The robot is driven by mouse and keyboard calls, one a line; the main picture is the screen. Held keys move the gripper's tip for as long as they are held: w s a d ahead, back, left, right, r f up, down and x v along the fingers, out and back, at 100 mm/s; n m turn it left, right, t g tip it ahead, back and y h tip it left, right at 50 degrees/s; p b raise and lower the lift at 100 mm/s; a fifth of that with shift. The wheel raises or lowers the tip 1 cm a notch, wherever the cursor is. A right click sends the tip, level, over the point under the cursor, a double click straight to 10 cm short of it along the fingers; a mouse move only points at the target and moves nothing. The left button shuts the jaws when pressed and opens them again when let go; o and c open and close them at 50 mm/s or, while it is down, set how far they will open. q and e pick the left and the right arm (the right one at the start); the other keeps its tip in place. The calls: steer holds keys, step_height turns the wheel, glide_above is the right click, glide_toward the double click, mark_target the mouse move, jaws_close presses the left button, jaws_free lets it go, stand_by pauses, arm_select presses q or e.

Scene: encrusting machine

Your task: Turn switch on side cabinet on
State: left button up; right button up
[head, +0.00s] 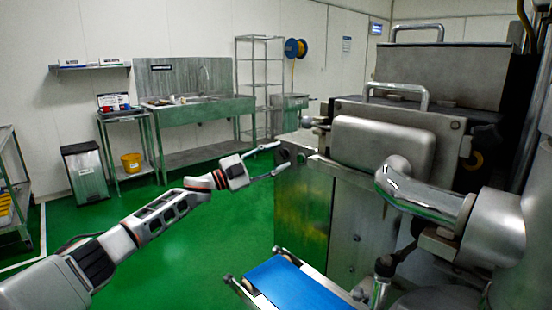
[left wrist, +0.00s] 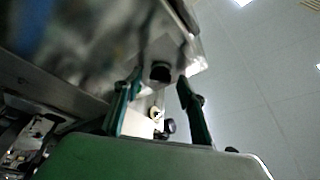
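The side cabinet (head: 304,205) is a metal box on the near left side of the machine. My left gripper (head: 281,157) reaches in from the left with its fingers spread apart, at the cabinet's upper left edge. In the left wrist view a round black knob (left wrist: 160,71), which looks like the switch, sits on a shiny metal face. The two green-grey fingers of my left gripper (left wrist: 157,82) stand open on either side of it, and no contact with it can be made out. My right gripper is not seen.
A blue conveyor belt (head: 295,286) sticks out low in front of the cabinet. The large machine (head: 440,75) fills the right side. A sink table (head: 195,110), wire shelf (head: 258,90) and bin (head: 85,172) stand along the back wall. The green floor (head: 225,235) left of the cabinet is clear.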

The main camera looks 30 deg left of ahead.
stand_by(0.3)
arm_select(q)
steer(key=v, duration=1.2)
stand_by(0.3)
